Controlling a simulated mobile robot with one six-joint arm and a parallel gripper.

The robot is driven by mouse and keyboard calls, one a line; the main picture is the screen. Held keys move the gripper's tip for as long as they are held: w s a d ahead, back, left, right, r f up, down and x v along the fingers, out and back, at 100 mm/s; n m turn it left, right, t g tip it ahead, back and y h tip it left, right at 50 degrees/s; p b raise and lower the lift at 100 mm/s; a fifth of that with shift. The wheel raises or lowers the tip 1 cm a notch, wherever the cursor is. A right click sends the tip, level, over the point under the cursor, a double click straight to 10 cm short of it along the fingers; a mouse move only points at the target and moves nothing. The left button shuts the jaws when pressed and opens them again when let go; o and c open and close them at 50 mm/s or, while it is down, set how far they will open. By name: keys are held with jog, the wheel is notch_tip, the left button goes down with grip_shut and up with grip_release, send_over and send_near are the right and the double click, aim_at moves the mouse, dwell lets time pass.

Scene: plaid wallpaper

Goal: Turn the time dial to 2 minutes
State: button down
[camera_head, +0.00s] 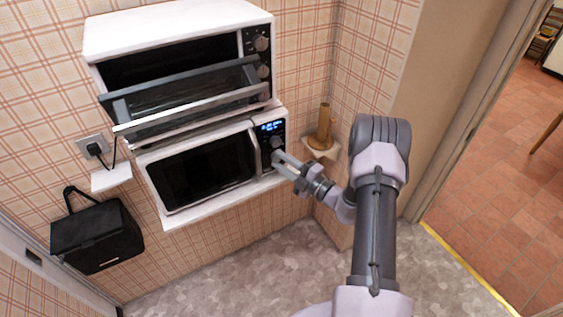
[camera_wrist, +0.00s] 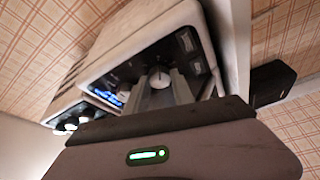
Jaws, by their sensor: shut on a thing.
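The microwave (camera_head: 205,172) stands on a white shelf, its dark door shut. Its control panel is at its right end, with a lit blue display (camera_head: 271,126) and a round dial (camera_head: 276,142) below it. In the wrist view the light grey dial (camera_wrist: 160,78) sits between my two fingers, with the blue display (camera_wrist: 106,97) to its left. My gripper (camera_wrist: 160,90) is shut on the dial. The display is too small to read, and the dial's setting cannot be told. In the head view my gripper (camera_head: 278,158) partly covers the lower panel.
A toaster oven (camera_head: 180,30) with its door hanging open stands above the microwave. A brown bottle-like object (camera_head: 324,125) stands on a corner shelf (camera_head: 320,149) close right of my gripper. A black bag-like box (camera_head: 97,236) hangs at left. The floor below is clear.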

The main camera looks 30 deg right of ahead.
dwell(0.3)
jog(key=c, duration=1.1)
grip_release()
jog(key=v, duration=1.7)
jog(key=shift+s+d+f, duration=0.1)
jog(key=shift+s, duration=0.1)
